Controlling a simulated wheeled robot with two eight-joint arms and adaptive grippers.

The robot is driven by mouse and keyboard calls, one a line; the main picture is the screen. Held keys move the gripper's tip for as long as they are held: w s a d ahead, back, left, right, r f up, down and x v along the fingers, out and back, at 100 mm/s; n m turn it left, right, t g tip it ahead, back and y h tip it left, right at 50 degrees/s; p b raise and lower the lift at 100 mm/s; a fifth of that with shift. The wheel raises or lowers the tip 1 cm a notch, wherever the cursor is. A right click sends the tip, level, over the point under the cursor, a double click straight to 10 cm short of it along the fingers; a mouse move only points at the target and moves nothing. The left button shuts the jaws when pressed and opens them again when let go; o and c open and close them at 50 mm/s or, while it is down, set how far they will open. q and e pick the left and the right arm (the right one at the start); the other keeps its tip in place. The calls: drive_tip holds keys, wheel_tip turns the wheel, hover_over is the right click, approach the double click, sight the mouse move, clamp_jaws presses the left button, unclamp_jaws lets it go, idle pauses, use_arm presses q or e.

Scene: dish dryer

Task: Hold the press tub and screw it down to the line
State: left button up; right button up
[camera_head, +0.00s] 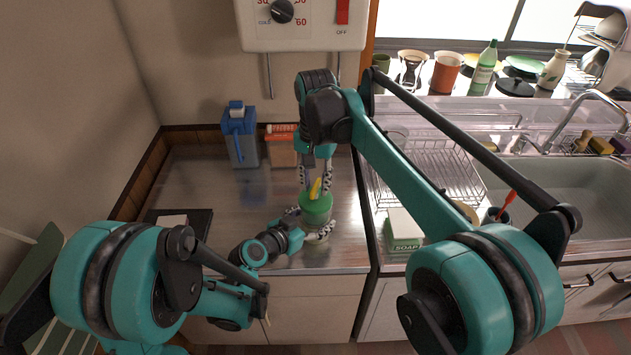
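The press tub (318,218) stands upright on the metal counter near its front edge, with a green lid and a yellow handle (315,188) on top. My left gripper (311,222) comes in from the left, its fingers around the tub's body below the lid and apparently closed on it. My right gripper (316,184) points down from above, with its fingers on either side of the yellow handle. There seems to be a gap between these fingers and the handle, so it looks open. The tub's lower body is partly hidden by the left fingers, and I cannot make out a line on it.
A blue container (240,138) and an orange-brown box (282,147) stand at the back of the counter. A dark board (178,222) lies at the left. A SOAP box (404,230), a wire rack (440,170) and the sink (575,200) are on the right.

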sight(316, 184)
drive_tip(key=shift+c, duration=0.3)
clamp_jaws()
drive_tip(key=shift+n, duration=0.7)
drive_tip(key=shift+o, duration=0.3)
unclamp_jaws()
wheel_tip(316, 184, up, 12)
idle(1.4)
